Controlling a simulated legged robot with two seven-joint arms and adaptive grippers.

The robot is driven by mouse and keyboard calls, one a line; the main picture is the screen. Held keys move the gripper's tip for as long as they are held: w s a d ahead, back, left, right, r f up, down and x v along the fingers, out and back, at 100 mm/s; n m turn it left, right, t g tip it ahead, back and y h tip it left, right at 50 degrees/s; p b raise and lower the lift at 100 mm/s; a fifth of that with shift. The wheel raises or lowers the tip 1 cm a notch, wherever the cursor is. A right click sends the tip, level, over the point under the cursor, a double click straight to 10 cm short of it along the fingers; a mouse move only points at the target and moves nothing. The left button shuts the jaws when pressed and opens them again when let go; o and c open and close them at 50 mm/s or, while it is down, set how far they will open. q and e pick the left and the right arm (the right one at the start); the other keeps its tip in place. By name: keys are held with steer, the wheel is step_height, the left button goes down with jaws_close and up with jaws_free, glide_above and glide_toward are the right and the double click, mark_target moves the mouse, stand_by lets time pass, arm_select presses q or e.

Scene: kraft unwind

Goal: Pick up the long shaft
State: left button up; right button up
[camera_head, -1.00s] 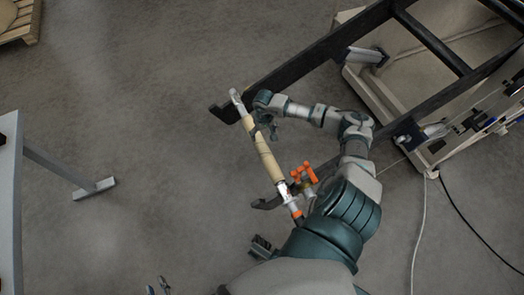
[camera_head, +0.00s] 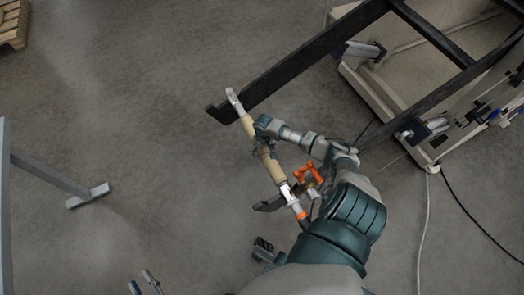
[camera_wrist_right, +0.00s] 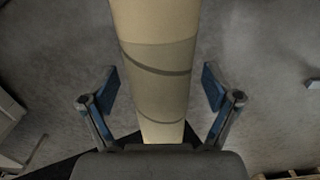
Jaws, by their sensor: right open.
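The long shaft (camera_head: 276,170) lies diagonally across two dark frame arms, with a cream core in its middle, a silver far end and an orange band near its lower end. My right gripper (camera_head: 263,137) is at the upper part of the cream core. In the right wrist view, the open fingers (camera_wrist_right: 161,90) stand on either side of the cream core (camera_wrist_right: 155,45), with a gap visible on both sides. My left gripper (camera_head: 143,281) is at the bottom edge with its two fingertips apart, empty and away from the shaft; the rest of it is cut off.
The upper dark frame arm (camera_head: 300,60) runs to a large pale machine (camera_head: 375,90) at the top right. An orange handle (camera_head: 308,172) sits close beside the shaft's lower part. A grey metal stand (camera_head: 50,175) is at the left. The floor between is clear.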

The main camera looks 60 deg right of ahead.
steer(key=shift+r, duration=0.1)
steer(key=shift+c, duration=0.4)
jaws_close()
steer(key=shift+w+d+r, duration=0.1)
steer(key=shift+r, duration=0.1)
